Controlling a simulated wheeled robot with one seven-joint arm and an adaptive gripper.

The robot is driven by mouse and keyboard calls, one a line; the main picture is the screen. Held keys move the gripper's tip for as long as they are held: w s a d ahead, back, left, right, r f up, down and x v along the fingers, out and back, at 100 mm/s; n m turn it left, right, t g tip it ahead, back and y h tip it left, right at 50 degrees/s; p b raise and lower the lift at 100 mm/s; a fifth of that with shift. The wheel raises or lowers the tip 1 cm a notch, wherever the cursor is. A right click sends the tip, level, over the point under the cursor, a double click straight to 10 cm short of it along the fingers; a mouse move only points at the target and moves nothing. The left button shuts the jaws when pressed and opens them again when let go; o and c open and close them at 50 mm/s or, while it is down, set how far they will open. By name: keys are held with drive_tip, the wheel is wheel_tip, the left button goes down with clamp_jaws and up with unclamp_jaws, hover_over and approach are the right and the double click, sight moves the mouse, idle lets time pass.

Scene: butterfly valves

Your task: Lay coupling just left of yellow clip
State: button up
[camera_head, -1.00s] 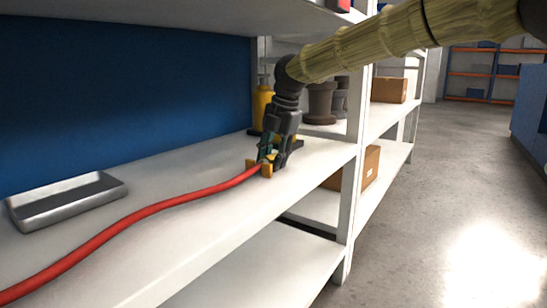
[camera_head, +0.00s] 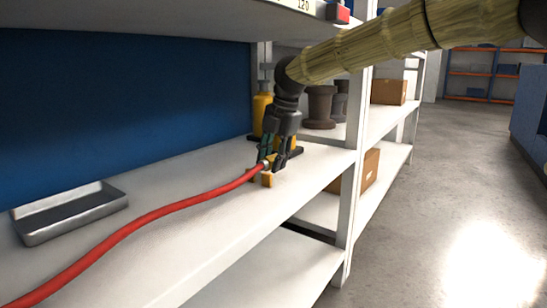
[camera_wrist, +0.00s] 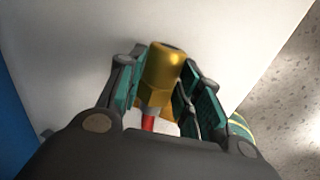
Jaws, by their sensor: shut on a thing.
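The coupling (camera_wrist: 164,75) is a brass hex fitting on the end of a red hose (camera_head: 150,216). My gripper (camera_head: 271,160) is shut on it, with a green-padded finger on each side in the wrist view (camera_wrist: 158,88). The coupling is mostly hidden by the fingers in the head view. The yellow clip (camera_head: 267,180) stands on the shelf just under my fingertips, its prongs partly hidden. The coupling appears to be at or slightly above the clip's top; I cannot tell whether they touch.
The white shelf (camera_head: 190,240) has a grey metal tray (camera_head: 70,212) at left and open room between tray and clip. A yellow cylinder (camera_head: 261,112) and dark spool-like parts (camera_head: 320,105) stand behind my gripper. An upper shelf (camera_head: 170,18) hangs overhead.

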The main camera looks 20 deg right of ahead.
sight(273, 156)
drive_tip(key=shift+r+p, duration=2)
drive_tip(key=shift+p, duration=0.45)
drive_tip(key=shift+s+a+p, duration=0.7)
drive_tip(key=shift+s+a, duration=0.85)
drive_tip(key=shift+a, duration=0.45)
drive_tip(key=shift+s+a+p, duration=0.7)
drive_tip(key=shift+s+a, duration=0.85)
drive_tip(key=shift+a, duration=0.4)
drive_tip(key=shift+s+a+p, duration=0.7)
drive_tip(key=shift+s+a, duration=0.85)
drive_tip(key=shift+a, duration=0.45)
drive_tip(key=shift+f, duration=0.2)
drive_tip(key=shift+f+b, duration=0.5)
drive_tip(key=shift+f, duration=2.25)
